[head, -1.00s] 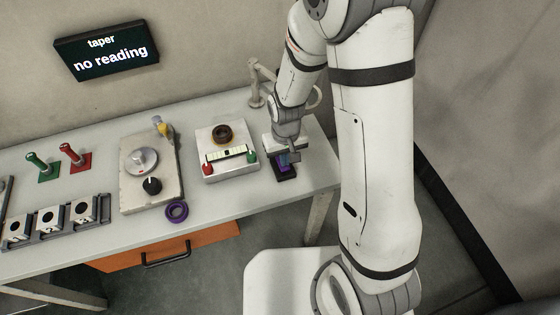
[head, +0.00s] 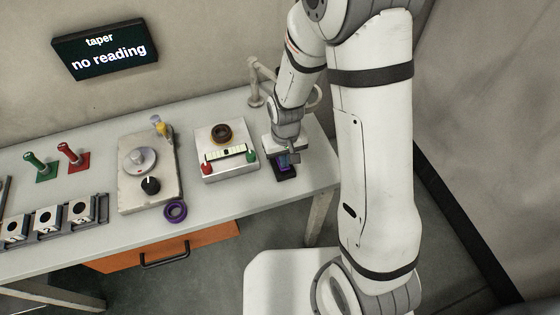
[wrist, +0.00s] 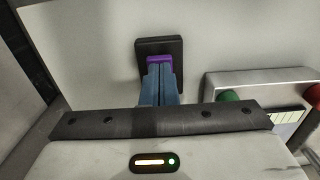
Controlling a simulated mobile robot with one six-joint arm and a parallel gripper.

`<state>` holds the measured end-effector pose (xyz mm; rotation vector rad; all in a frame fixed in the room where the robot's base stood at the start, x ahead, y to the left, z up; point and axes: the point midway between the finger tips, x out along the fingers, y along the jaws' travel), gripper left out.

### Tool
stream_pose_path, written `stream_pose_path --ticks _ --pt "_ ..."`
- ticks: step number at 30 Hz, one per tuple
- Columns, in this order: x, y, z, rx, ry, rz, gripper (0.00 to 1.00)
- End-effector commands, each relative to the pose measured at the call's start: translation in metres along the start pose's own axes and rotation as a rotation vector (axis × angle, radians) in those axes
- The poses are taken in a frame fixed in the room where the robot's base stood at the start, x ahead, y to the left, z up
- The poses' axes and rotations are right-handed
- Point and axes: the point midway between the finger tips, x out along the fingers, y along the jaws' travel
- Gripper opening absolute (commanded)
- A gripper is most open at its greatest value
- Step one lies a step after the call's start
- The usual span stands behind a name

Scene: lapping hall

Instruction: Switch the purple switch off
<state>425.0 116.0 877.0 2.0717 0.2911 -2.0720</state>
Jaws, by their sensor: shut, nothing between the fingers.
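The purple switch (wrist: 158,60) is a small purple rocker on a dark base (wrist: 174,46), seen in the wrist view at upper middle. My gripper (wrist: 160,72) is shut and empty, with its blue fingertips at the near edge of the purple rocker. The fingers hide part of the switch, and I cannot tell whether they touch it. In the head view the switch's dark base (head: 285,174) sits near the table's right end, with my gripper (head: 285,166) right over it. I cannot tell which way the rocker is tipped.
Left of the switch is a metal box (head: 228,173) with a red and a green button. Further left are a panel with a black knob (head: 150,186), a purple ring (head: 176,211), and green and red levers (head: 72,153). A wall screen (head: 106,50) reads "taper no reading".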

Motion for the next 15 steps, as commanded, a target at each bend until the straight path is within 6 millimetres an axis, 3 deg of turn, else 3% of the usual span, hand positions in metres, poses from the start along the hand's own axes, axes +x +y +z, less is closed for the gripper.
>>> stream_pose_path --ticks 15 --pt "0.0086 -0.0004 0.0 -0.001 0.0 0.0 0.0"
